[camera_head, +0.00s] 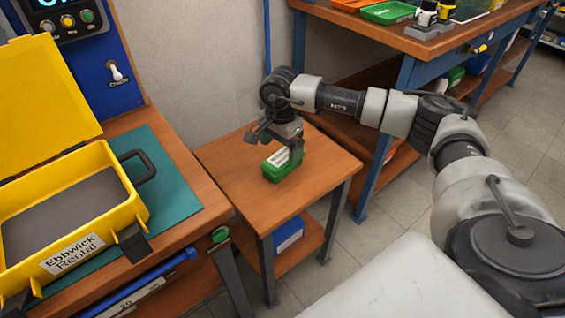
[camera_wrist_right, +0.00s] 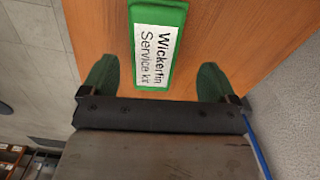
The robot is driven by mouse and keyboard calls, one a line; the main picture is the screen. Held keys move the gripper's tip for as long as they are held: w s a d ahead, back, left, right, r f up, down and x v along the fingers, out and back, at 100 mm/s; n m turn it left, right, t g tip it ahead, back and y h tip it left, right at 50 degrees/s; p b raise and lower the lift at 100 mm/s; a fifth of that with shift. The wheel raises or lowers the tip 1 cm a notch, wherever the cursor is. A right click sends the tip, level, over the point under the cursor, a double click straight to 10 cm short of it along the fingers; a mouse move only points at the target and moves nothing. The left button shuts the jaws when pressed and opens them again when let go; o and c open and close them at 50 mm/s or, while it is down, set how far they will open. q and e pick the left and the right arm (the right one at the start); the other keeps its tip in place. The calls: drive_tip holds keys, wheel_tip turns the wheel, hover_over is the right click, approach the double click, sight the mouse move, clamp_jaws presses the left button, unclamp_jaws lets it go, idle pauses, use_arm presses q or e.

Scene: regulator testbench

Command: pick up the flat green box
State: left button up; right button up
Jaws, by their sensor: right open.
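The flat green box (camera_head: 284,166) lies on the small wooden table between the two benches in the head view. In the right wrist view the open fingers of my right gripper (camera_wrist_right: 162,82) stand apart to either side of the box's near end, with visible gaps. My left gripper is in neither view.
The small table (camera_head: 323,178) is otherwise clear on top. A yellow open case (camera_head: 100,235) labelled "Ebbwick Rental" stands on a teal mat on the left bench. A blue box (camera_head: 288,234) sits on the table's lower shelf. Another green tray (camera_head: 388,13) lies on the back bench.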

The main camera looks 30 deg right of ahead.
sight(283, 155)
drive_tip(key=f, duration=0.3)
drive_tip(key=f+b, duration=0.1)
drive_tip(key=shift+s+d+f, duration=0.15)
drive_tip(key=shift+s+f, duration=0.05)
drive_tip(key=shift+s, duration=0.2)
drive_tip(key=shift+f, duration=0.4)
drive_tip(key=shift+c, duration=0.4)
drive_tip(key=shift+r, duration=0.1)
drive_tip(key=c, duration=1.1)
drive_tip(key=shift+r, duration=0.1)
